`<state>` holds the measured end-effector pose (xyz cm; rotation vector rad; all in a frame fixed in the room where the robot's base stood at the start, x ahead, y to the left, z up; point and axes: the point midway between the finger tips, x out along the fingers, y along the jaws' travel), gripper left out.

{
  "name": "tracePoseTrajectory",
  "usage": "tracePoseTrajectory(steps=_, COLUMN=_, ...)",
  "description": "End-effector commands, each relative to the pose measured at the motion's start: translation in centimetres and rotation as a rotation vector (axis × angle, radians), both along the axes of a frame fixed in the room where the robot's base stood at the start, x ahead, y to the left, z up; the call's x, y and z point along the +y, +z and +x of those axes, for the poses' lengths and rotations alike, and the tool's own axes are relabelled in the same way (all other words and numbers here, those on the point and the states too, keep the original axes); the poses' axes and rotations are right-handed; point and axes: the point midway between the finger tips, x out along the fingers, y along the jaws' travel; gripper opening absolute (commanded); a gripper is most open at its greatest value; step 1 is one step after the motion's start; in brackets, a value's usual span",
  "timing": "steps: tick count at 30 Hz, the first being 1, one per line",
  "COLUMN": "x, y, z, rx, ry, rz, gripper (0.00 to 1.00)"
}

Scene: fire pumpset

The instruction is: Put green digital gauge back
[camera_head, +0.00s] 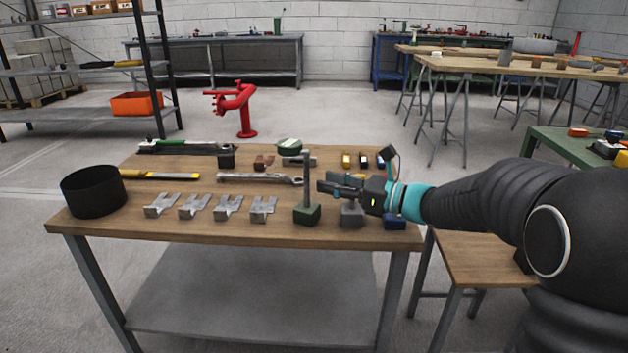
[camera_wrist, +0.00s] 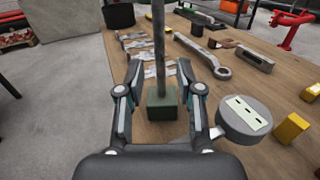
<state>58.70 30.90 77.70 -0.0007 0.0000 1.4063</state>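A round disc with a pale face (camera_head: 289,146), perhaps the green digital gauge, shows near the back of the wooden table. In the wrist view, a round grey disc with a pale green panel (camera_wrist: 244,116) lies to the right of my gripper. I cannot tell whether these are the same thing. A green block (camera_head: 307,214) with an upright grey post stands near the front edge. It also shows in the wrist view (camera_wrist: 161,104). My gripper (camera_head: 322,187) is open and empty. Its fingers (camera_wrist: 160,75) point toward the post, which shows between them in the wrist view.
A grey block (camera_head: 352,215) and a blue block (camera_head: 396,223) stand under my gripper. A wrench (camera_head: 258,178), several metal brackets (camera_head: 195,206) and a black ring (camera_head: 93,193) lie to the left. Small yellow blocks (camera_wrist: 292,128) stand behind.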

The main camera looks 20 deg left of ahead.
Motion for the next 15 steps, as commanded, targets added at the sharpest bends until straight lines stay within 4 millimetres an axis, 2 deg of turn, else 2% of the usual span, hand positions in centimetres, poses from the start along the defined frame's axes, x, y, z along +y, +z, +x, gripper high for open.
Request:
tracePoseTrajectory(steps=1, x=-1.2, y=0.0, z=-0.1, rx=0.001, ry=-0.004, rz=0.001, gripper=0.36)
tracePoseTrajectory(steps=6, x=-3.9, y=0.0, z=-0.6, rx=0.001, ry=-0.003, rz=0.000, gripper=0.36)
tracePoseTrajectory(steps=10, x=-5.2, y=0.0, z=-0.8, rx=0.001, ry=-0.001, rz=0.000, gripper=0.36)
tracePoseTrajectory(steps=15, x=-5.9, y=0.0, z=-1.0, rx=0.001, ry=0.000, rz=0.001, gripper=0.36)
